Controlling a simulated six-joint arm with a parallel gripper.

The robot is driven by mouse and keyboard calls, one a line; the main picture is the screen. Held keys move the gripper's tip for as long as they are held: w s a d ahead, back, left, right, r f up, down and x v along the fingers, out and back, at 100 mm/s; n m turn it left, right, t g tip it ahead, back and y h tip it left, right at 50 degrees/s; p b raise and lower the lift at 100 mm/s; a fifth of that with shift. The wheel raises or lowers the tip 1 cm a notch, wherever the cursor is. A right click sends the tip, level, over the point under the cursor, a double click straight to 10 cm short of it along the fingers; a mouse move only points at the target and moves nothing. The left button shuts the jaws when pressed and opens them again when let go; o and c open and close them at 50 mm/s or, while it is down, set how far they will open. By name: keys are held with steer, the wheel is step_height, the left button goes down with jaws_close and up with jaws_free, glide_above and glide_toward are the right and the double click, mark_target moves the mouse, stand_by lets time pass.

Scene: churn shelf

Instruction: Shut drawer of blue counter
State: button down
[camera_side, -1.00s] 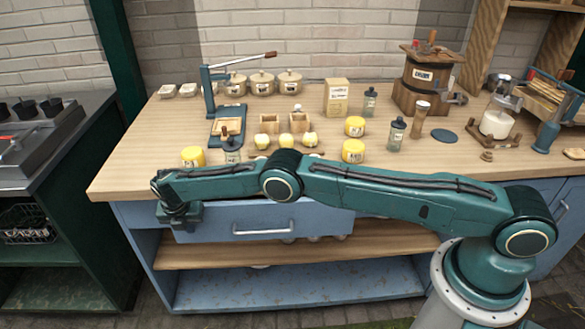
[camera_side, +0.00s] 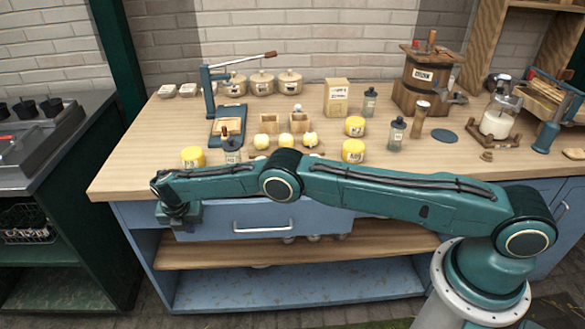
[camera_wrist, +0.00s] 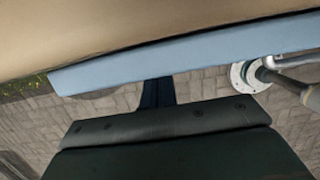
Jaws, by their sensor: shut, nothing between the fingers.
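The blue counter (camera_side: 130,215) has a wide blue drawer (camera_side: 300,217) under its wooden top, with a silver bar handle (camera_side: 263,228) on the front. The drawer front stands slightly forward of the counter; my arm hides its upper edge and inside. My gripper (camera_side: 180,218) is at the left end of the drawer front, pointing down. In the wrist view its shut, empty dark fingers (camera_wrist: 158,92) lie against or close to the blue drawer front (camera_wrist: 215,48); I cannot tell whether they touch.
An open wooden shelf (camera_side: 200,254) sits below the drawer. Jars, yellow tubs (camera_side: 353,151), a blue press (camera_side: 228,115) and a wooden churn (camera_side: 424,82) stand on the countertop behind my arm. A dark green stove unit (camera_side: 50,190) stands to the left across a narrow gap.

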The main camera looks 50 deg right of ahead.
steer(key=s+a+r, duration=0.4)
steer(key=r, duration=0.5)
steer(key=shift+r, duration=0.4)
steer(key=c, duration=2)
jaws_free()
steer(key=o, duration=0.3)
steer(key=shift+o, duration=1)
steer(key=shift+s+f, duration=0.2)
steer(key=shift+f, duration=0.05)
steer(key=s+d+f+m+t+h, duration=0.15)
steer(key=s+f+m+h, duration=0.35)
steer(key=s+f+m, duration=0.5)
steer(key=s+d+r+m+t+h, duration=0.2)
steer(key=s+d+m+t+h, duration=0.2)
steer(key=s+m+t, duration=0.3)
steer(key=s+d+m, duration=0.1)
steer(key=s, duration=0.2)
steer(key=shift+s, duration=0.25)
